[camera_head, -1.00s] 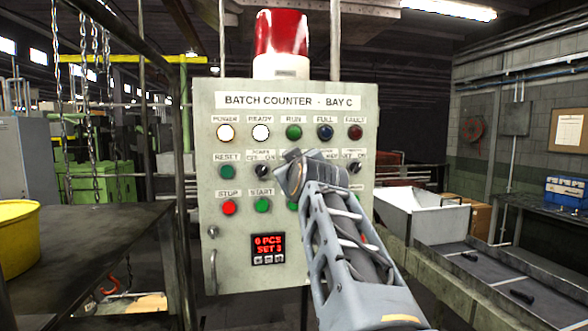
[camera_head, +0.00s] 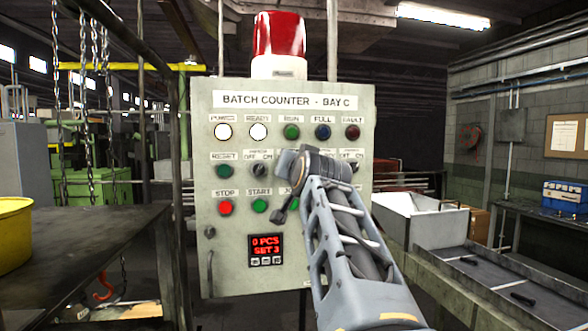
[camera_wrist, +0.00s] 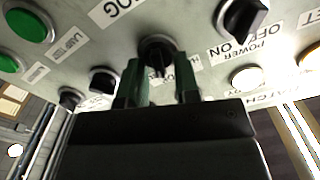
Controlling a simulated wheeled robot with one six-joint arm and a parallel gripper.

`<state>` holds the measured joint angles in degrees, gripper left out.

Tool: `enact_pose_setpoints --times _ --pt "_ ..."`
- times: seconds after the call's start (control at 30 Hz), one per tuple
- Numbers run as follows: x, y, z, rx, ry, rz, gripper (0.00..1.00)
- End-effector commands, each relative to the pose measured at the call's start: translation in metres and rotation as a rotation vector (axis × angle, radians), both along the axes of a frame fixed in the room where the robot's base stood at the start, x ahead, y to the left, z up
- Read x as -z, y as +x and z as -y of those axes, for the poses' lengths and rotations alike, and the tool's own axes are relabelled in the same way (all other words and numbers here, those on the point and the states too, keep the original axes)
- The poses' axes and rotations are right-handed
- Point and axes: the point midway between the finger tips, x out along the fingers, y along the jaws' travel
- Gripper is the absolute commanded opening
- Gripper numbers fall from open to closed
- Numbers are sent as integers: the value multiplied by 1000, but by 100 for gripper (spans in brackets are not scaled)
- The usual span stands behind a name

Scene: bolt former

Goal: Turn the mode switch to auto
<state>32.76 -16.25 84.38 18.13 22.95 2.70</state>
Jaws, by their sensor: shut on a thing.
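The mode switch (camera_wrist: 156,45) is a black rotary knob on the grey panel, seen in the wrist view. My gripper (camera_wrist: 160,66) has its two green fingers on either side of this knob, shut on it. The knob's pointer runs down the picture between the fingers. The label beside it is partly covered by a finger and cannot be read. In the head view my gripper (camera_head: 312,168) is at the panel's middle row, and my wrist hides the mode switch.
The batch counter panel (camera_head: 228,282) carries lamps and buttons. The power switch (camera_wrist: 241,18) is to the right of my fingers in the wrist view, another black switch (camera_wrist: 103,80) to the left. A dark table (camera_head: 90,235) stands left, a metal chute (camera_head: 480,275) right.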

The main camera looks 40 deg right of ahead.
Motion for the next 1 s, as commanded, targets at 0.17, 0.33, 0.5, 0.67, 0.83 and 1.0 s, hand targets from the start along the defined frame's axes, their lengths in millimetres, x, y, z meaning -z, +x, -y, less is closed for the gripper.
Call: enact_pose_setpoints --times 0.17,0.33,0.5,0.67,0.83,1.0 --pt "-1 -1 1 0 86 46 6" --pt "-1 -1 1 1 140 72 6" --pt "-1 -1 1 1 168 86 6" --pt "-1 -1 1 0 178 91 6" --pt "-1 -1 1 0 179 91 6" --pt "-1 -1 1 0 178 91 31"
